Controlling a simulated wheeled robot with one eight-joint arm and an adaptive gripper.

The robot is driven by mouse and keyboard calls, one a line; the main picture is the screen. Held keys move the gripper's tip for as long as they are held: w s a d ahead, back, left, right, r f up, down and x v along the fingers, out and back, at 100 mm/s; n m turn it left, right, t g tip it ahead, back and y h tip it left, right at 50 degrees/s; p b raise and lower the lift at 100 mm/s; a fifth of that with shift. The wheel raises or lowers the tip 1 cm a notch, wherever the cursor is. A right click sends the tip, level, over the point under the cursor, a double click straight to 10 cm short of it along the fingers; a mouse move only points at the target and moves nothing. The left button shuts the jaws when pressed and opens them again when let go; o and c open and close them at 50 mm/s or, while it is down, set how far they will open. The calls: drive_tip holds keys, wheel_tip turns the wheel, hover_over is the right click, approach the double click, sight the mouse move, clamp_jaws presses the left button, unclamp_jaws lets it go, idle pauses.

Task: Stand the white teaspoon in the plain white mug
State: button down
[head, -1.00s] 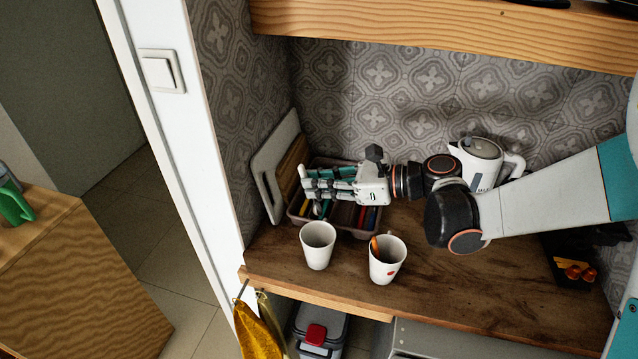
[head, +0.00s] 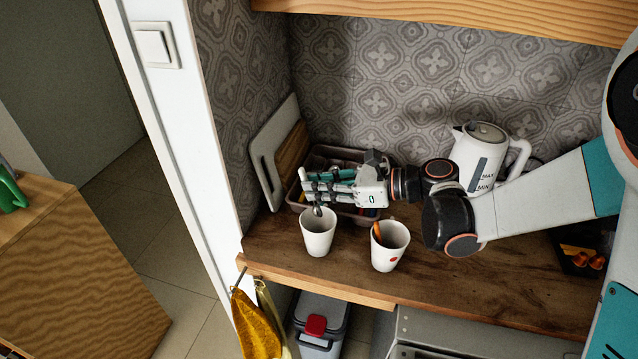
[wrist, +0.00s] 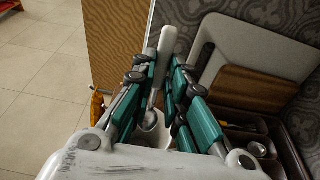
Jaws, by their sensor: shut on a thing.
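The plain white mug (head: 317,243) stands upright on the wooden counter, the left one of two mugs. My gripper (head: 322,187) is above and just behind its rim, pointing left. It is shut on the white teaspoon, whose bowl (head: 317,211) hangs below the fingers at the mug's opening. I cannot tell whether the bowl tip is below the rim. In the wrist view the spoon's pale handle (wrist: 166,45) stands up between the fingers (wrist: 160,85), with part of a white mug (wrist: 155,137) behind the lower fingers.
A cutlery tray (head: 345,153) lies behind my gripper, with cutting boards (head: 272,150) against the left wall. A kettle (head: 478,160) stands behind my arm.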

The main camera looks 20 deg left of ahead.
sight(319, 211)
drive_tip(key=shift+f+b, duration=1.6)
drive_tip(key=shift+f, duration=0.5)
drive_tip(key=c, duration=1.5)
unclamp_jaws()
drive_tip(key=shift+d, duration=0.1)
drive_tip(key=v, duration=1.1)
drive_tip(key=shift+d+r, duration=0.1)
drive_tip(key=shift+d, duration=0.3)
